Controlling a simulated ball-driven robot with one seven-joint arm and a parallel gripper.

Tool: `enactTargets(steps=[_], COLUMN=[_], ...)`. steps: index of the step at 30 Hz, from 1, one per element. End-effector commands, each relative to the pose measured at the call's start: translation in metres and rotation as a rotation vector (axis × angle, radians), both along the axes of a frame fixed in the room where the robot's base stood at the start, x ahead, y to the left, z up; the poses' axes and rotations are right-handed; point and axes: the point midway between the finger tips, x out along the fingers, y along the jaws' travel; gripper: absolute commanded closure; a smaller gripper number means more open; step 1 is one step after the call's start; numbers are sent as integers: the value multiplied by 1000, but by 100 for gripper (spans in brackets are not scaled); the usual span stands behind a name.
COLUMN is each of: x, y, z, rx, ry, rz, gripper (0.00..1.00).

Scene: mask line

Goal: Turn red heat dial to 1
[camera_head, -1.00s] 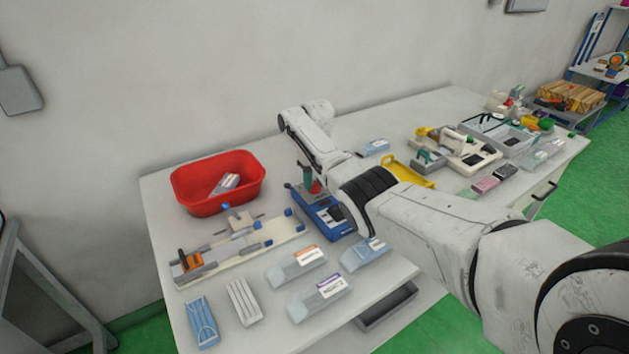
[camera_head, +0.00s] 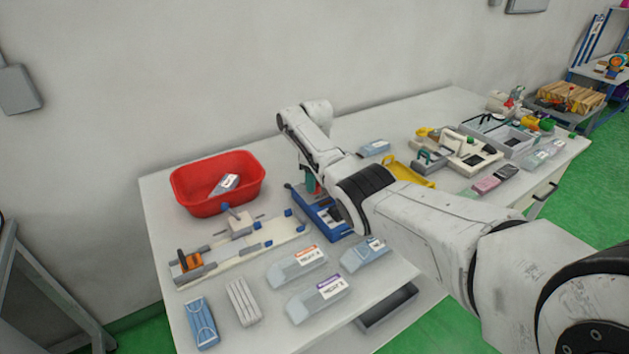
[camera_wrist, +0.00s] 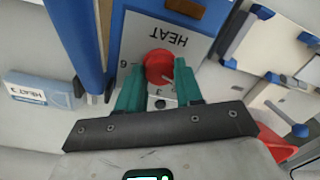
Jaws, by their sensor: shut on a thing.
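The red heat dial (camera_wrist: 159,66) sits on a grey panel (camera_wrist: 140,34) marked HEAT, with numbers around it, in the wrist view. A 6 shows at its left and a 3 just below it; other marks are hidden. My gripper (camera_wrist: 159,80) has green fingers on both sides of the dial and is shut on it. The blue heat machine (camera_head: 322,218) stands on the table in the head view. There, my gripper (camera_head: 313,184) is at the machine's back left, partly hidden by my arm. The dial's pointer direction is unclear.
A red bin (camera_head: 216,207) holding a packet stands at the left. A jig with an orange clamp (camera_head: 188,260) lies in front of it. Several labelled packets (camera_head: 318,298) lie at the front. A yellow tray (camera_head: 408,174) lies right of my arm.

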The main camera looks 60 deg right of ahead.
Motion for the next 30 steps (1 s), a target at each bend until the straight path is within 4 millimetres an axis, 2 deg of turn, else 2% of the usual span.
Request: enactTargets(steps=[9, 10, 17, 25, 30], x=[1, 1, 0, 0, 1], y=[0, 0, 0, 0, -1], z=[1, 1, 0, 2, 18], rx=[0, 0, 0, -1, -2], ry=[-1, -1, 0, -1, -3], rz=[3, 3, 1, 1, 1], gripper=[95, 62, 40, 39, 39])
